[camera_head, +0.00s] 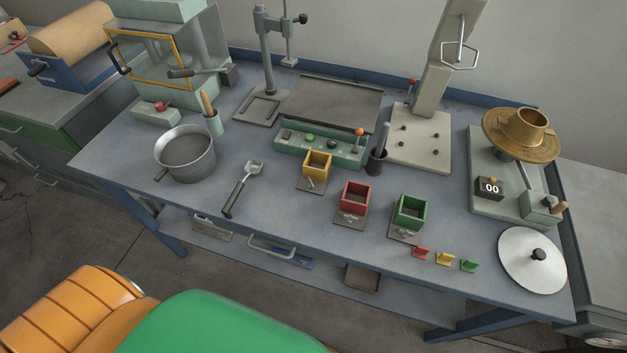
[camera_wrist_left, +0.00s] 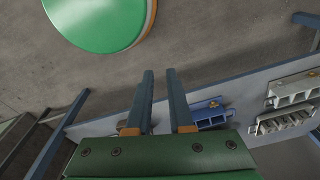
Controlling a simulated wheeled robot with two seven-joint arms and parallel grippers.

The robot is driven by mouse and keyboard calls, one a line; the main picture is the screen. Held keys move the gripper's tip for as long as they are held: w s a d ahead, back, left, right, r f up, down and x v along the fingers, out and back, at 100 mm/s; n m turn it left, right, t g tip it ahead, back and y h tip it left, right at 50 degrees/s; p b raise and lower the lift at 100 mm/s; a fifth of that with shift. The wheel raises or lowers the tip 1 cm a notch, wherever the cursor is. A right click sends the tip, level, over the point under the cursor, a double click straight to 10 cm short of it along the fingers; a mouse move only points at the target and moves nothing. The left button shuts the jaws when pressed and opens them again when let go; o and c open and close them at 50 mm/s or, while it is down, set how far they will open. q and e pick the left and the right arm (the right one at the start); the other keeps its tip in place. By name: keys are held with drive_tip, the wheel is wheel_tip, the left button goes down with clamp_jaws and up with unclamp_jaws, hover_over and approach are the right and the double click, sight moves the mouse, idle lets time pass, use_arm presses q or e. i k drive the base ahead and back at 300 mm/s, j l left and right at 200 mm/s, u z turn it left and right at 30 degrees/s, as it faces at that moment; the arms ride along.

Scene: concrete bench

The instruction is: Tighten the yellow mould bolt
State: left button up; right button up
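The yellow mould (camera_head: 317,164) is an open-topped square box on a grey base plate, near the middle of the bench. Its small grey bolt (camera_head: 311,183) shows at the front of the mould; how tight it sits cannot be told. My left gripper (camera_wrist_left: 161,75) shows only in the left wrist view. Its two dark fingers stand apart with nothing between them, with floor and a lower shelf beyond. The yellow mould is not in that view. My right gripper is in neither view.
A red mould (camera_head: 354,197) and a green mould (camera_head: 410,212) stand to the right. A scoop (camera_head: 240,187) and a pot (camera_head: 186,153) are left. A green control box (camera_head: 320,148) is just behind. Lower shelf (camera_wrist_left: 250,100) holds metal parts.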

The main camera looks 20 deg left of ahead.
sight(317, 166)
drive_tip(key=l+u, duration=0.2)
drive_tip(key=l, duration=0.25)
drive_tip(key=l+u, duration=0.25)
drive_tip(key=l, duration=0.25)
drive_tip(key=k+l+u, duration=0.2)
drive_tip(key=l, duration=0.25)
drive_tip(key=l+u, duration=0.25)
drive_tip(key=l, duration=0.2)
